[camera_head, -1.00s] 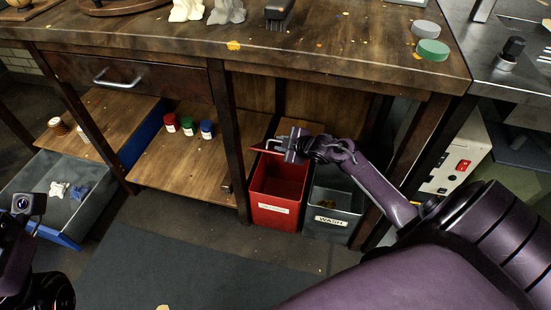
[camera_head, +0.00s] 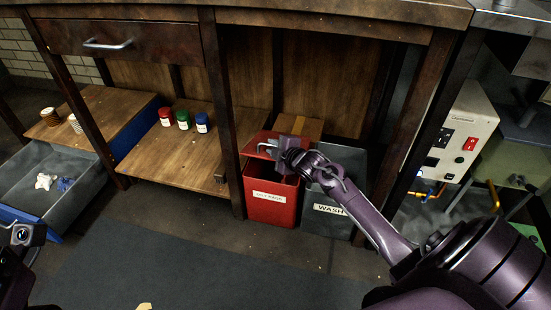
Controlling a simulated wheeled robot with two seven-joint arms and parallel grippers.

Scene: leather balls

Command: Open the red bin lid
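The red bin (camera_head: 270,205) stands on the floor under the workbench, with a white label on its front. Its red lid (camera_head: 257,139) is raised at a tilt above the bin's rear part, and the bin's dark mouth shows below it. My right gripper (camera_head: 268,149) is at the lid, its grey fingers overlapping the lid's front side in the picture. I cannot tell whether they grip it or only touch it. At the left edge only a dark part of my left arm shows; its fingers are not visible.
A grey bin labelled WASH (camera_head: 328,219) stands right beside the red bin, under my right forearm. A dark table leg (camera_head: 226,120) is close on the left. Small paint jars (camera_head: 183,119) stand on the low shelf (camera_head: 180,160). A grey crate (camera_head: 90,180) is at left.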

